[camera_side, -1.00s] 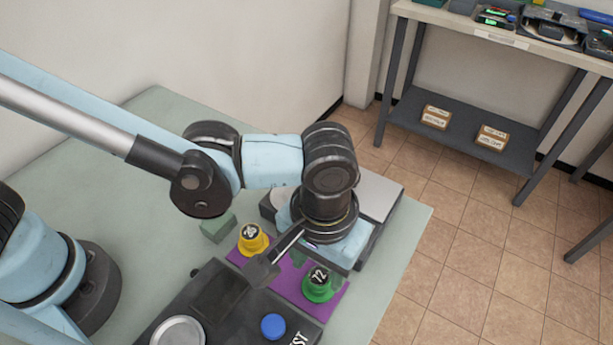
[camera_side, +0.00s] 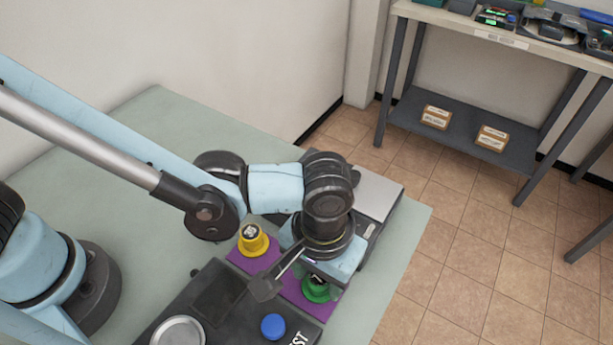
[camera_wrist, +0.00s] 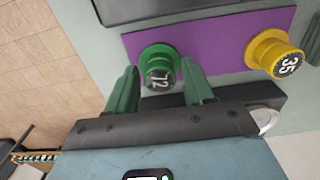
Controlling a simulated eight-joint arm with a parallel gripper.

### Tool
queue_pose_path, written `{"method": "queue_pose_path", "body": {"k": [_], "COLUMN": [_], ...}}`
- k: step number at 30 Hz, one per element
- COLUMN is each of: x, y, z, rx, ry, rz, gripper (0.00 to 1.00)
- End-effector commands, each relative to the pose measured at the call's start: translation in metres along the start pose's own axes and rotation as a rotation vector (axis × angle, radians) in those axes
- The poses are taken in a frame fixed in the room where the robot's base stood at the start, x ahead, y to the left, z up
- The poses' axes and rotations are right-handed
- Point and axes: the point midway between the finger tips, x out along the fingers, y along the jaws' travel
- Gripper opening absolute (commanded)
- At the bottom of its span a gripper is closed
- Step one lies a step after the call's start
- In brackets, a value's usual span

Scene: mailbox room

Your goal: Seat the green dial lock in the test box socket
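The green dial lock (camera_side: 316,289), marked 72, stands on the purple mat (camera_side: 291,292) and is partly covered by my arm in the side view. In the wrist view the green dial lock (camera_wrist: 160,69) sits between my two green fingers, with a gap visible beside it. My gripper (camera_wrist: 163,85) is open around it; no firm contact shows. In the side view the fingers are mostly hidden behind the wrist. The dark test box (camera_side: 230,305) lies in front of the mat; its socket cannot be made out clearly.
A yellow dial lock (camera_side: 252,240), marked 35 in the wrist view, stands on the same mat to the left. The test box carries a blue button (camera_side: 273,326) and a round silver part (camera_side: 178,332). A grey-topped device stands behind my wrist. The table's right edge is close.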

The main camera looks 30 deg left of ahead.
Motion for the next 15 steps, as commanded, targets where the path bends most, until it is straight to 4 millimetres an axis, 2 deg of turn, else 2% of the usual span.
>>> {"method": "queue_pose_path", "body": {"k": [1, 9, 15], "x": [-0.0001, -0.0002, -0.0056], "y": [0.0, 0.0, 0.0], "z": [0.0, 0.0, 0.0], "rx": [0.0, 0.0, 0.0], "ry": [0.0, 0.0, 0.0], "rz": [0.0, 0.0, 0.0], "gripper": [0.44, 0.05, 0.05]}}
